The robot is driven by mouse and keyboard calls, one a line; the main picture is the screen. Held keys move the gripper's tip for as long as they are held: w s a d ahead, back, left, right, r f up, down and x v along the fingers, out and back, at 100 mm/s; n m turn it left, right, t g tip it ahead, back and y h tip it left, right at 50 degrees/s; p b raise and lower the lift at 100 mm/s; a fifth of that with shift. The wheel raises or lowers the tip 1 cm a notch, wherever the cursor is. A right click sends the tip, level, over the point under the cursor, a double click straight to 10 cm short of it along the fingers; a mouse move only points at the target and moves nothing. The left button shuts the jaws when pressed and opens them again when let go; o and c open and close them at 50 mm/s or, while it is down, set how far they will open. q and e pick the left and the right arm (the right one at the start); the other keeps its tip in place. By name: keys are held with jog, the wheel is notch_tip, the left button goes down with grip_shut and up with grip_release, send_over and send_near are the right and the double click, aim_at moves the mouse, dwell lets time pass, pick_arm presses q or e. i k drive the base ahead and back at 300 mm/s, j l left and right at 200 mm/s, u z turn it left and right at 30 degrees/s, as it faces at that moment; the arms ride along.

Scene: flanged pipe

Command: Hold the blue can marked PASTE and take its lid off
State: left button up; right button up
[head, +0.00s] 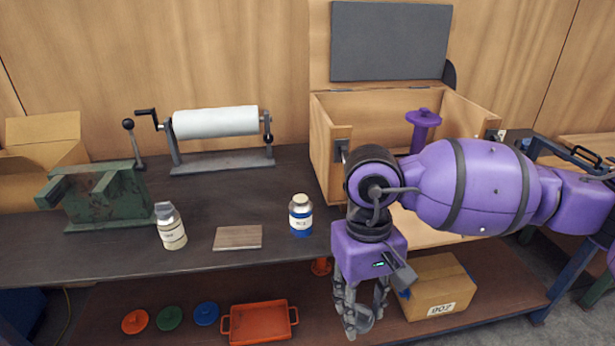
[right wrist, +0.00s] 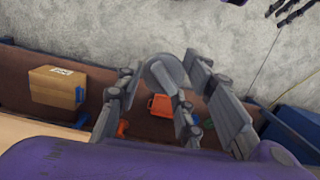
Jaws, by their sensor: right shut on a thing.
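The blue can (head: 301,222) stands upright on the dark bench, left of the wooden box. It has a pale label too blurred to read and a tan-grey top. My right gripper (head: 362,312) hangs in front of the bench edge, below and right of the can and well apart from it. It is shut on a grey round piece (head: 364,321), which also shows between the fingers in the right wrist view (right wrist: 163,72); I cannot tell what it is. What look like my left gripper's dark fingers (right wrist: 288,10) show at the top right of the right wrist view.
A pale bottle (head: 171,230) and wooden block (head: 238,237) stand left of the can. Behind are a green vise (head: 105,195), a paper roll (head: 215,122) and an open wooden box (head: 325,150). An orange tray (head: 260,322) and carton (head: 437,285) are on the lower shelf.

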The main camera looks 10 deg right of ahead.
aim_at(301, 208)
jog(key=i+j+u, duration=0.1)
jog(key=i, duration=0.25)
jog(key=i+j+u, duration=0.15)
jog(key=i+j, duration=0.15)
jog(key=i+j+u, duration=0.1)
jog(key=i, duration=0.3)
